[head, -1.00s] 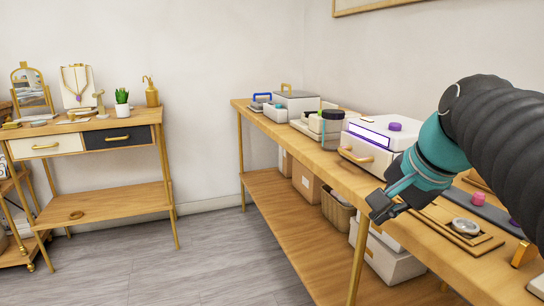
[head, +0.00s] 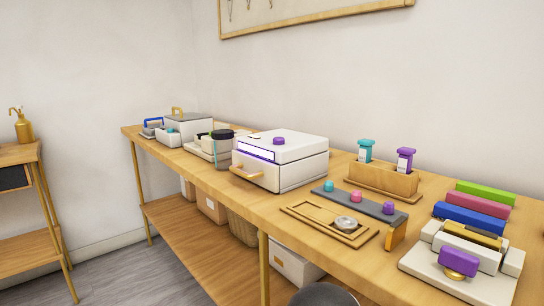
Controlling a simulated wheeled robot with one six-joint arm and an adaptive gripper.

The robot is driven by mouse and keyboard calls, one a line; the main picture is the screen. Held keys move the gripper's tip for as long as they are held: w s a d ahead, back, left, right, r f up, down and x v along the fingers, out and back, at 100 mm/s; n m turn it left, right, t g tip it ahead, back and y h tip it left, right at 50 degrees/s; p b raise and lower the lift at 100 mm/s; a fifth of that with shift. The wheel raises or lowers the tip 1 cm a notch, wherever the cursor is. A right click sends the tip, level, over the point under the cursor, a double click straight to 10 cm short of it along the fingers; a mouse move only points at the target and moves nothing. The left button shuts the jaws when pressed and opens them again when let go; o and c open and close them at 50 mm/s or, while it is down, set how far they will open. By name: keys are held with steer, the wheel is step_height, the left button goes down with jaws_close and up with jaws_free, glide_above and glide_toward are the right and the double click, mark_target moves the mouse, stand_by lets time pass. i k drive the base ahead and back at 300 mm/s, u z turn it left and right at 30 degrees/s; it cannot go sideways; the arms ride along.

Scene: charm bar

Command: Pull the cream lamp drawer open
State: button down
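The cream lamp box (head: 300,160) stands on the long wooden table. It has a purple knob (head: 279,141) on top and a purple-lit strip (head: 256,152) along its front. Its drawer front (head: 266,181) is below the strip and carries a wooden bar handle (head: 246,173). The drawer looks shut, with its front about flush with the box. My gripper is not in view, and nothing touches the handle.
A wooden tray with a silver dish (head: 346,223) and a grey strip with coloured knobs (head: 358,202) lie right of the lamp. A dark-lidded jar (head: 221,152) stands close on its left. Boxes fill the lower shelf. Grey floor (head: 120,275) is clear at the left.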

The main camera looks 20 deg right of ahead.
mark_target(264, 173)
steer(key=u, duration=0.8)
steer(key=k, duration=0.55)
steer(key=u, duration=0.3)
